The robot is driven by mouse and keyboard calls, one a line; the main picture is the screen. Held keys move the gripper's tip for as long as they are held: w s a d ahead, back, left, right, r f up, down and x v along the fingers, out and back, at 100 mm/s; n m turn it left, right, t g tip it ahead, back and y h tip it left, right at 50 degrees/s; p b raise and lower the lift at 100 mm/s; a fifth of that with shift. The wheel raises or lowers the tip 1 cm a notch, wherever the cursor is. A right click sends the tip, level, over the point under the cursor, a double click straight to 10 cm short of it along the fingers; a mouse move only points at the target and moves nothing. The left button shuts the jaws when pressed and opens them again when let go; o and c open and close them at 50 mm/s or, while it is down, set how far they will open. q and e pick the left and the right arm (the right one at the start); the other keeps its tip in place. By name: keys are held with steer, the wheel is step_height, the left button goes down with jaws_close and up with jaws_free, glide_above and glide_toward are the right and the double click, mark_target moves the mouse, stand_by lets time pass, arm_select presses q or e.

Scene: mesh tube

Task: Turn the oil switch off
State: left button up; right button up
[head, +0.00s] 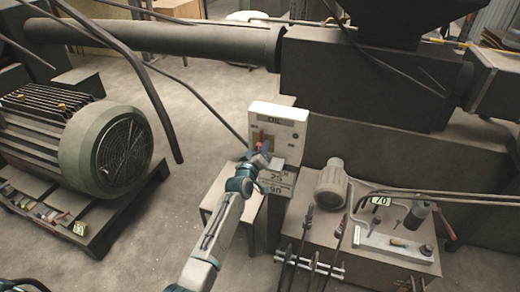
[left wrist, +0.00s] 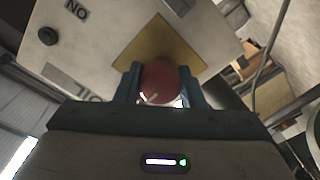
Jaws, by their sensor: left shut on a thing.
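The oil switch box (head: 278,122) is a pale upright panel marked OIL, standing in the middle of the head view. In the left wrist view the panel (left wrist: 105,50) fills the upper left, with a NO label, a dark round button and a yellow plate (left wrist: 150,48). My left gripper (head: 262,150) reaches the front of the panel. In the left wrist view its blue fingers (left wrist: 158,88) are shut on the round red switch knob (left wrist: 160,80), one on each side. The fingers hide part of the knob's base. My right gripper is not in view.
A large motor (head: 105,150) sits on a dark pallet at the left. A bench (head: 350,250) with tools and a small grey motor (head: 331,185) stands at the right. A big machine with a pipe (head: 200,45) runs across the back. Bare floor lies between motor and panel.

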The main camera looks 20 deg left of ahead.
arm_select(q)
steer(key=o, duration=1)
steer(key=shift+s, duration=0.1)
steer(key=s, duration=1)
steer(key=shift+s+a+p, duration=0.15)
steer(key=shift+s+p, duration=0.15)
steer(key=shift+s, duration=0.05)
